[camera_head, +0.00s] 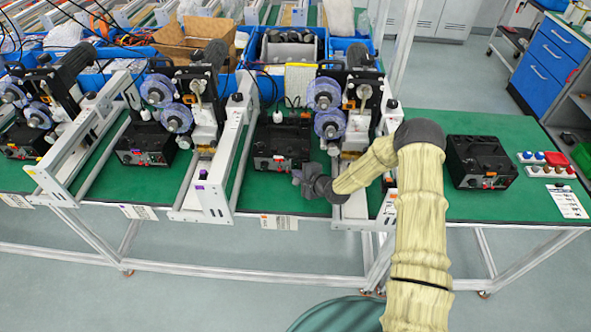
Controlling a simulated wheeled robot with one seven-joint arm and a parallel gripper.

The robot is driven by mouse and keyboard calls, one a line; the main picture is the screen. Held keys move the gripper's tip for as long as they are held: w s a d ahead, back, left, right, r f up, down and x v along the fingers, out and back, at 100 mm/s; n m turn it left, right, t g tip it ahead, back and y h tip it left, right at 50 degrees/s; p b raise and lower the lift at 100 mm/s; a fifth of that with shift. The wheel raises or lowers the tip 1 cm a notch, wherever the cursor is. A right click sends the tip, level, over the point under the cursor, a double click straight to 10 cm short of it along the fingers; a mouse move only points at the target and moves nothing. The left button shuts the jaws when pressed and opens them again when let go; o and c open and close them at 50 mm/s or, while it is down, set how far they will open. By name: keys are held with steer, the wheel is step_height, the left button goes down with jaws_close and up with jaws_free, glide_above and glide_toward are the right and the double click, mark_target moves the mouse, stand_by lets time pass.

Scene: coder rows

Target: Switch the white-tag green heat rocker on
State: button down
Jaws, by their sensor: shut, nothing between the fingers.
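Several black coder control boxes stand in a row on the green table. One box (283,140) is directly behind my gripper (298,177), another box (145,143) is left of it, and one more (481,158) is at the right. Small coloured marks show on their fronts. The green heat rocker and its white tag are too small to make out for certain. My gripper is shut and empty, low in front of the lower right front of the middle box. I cannot tell whether it touches the box. My gripper and wrist hide part of the area there.
White frames (232,140) with clear reels (330,124) stand between the boxes. My sleeved arm crosses in front of the right-hand frame. Small coloured buttons (545,160) and a paper sheet (567,201) lie at the table's right end. Blue bins (350,47) stand behind.

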steer(key=shift+w+b, duration=0.3)
steer(key=shift+w, duration=0.1)
stand_by(0.4)
steer(key=shift+s, duration=0.15)
steer(key=shift+s, duration=0.65)
steer(key=shift+s, duration=0.1)
steer(key=shift+s+r+p, duration=0.2)
steer(key=shift+s+p, duration=0.75)
steer(key=shift+s, duration=1.45)
steer(key=shift+a, duration=0.1)
